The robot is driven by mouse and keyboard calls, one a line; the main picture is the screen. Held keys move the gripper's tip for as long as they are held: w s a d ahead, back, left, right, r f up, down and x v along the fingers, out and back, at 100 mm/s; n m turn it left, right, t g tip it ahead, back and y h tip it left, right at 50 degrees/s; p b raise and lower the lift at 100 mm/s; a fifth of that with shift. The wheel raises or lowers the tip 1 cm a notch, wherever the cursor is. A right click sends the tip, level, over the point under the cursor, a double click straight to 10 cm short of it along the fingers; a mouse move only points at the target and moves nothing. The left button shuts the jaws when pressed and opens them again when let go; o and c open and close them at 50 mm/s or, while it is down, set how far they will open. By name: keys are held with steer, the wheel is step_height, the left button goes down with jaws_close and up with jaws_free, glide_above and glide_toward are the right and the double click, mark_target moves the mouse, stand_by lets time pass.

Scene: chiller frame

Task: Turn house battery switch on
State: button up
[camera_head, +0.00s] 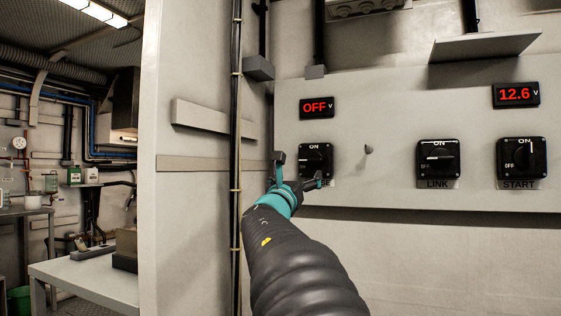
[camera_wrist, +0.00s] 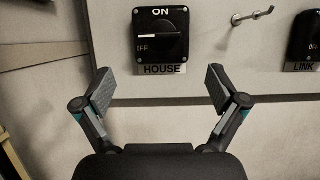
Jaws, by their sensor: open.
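The house battery switch (camera_head: 315,158) is a black rotary switch on the left of the grey wall panel. In the wrist view the HOUSE switch (camera_wrist: 160,36) shows its white pointer line to the left, at OFF, with ON above. A red display (camera_head: 317,107) above it reads OFF. My gripper (camera_head: 297,168) is just below and in front of the switch in the head view, its fingers covering part of the label. In the wrist view my gripper (camera_wrist: 160,90) has its fingers spread wide and empty, with the switch ahead beyond the fingertips, not touching.
A LINK switch (camera_head: 438,163) and a START switch (camera_head: 522,158) sit further right; a display (camera_head: 516,95) above START reads 12.6 V. A small metal peg (camera_head: 369,150) sticks out between HOUSE and LINK. A vertical cable conduit (camera_head: 237,120) runs left of the panel.

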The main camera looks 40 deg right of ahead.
mark_target(310, 161)
steer(key=p+x, duration=0.3)
steer(key=x, duration=0.7)
steer(key=shift+w+d+r, duration=0.1)
steer(key=shift+w+d, duration=0.15)
steer(key=shift+d, duration=0.1)
steer(key=c, duration=1.1)
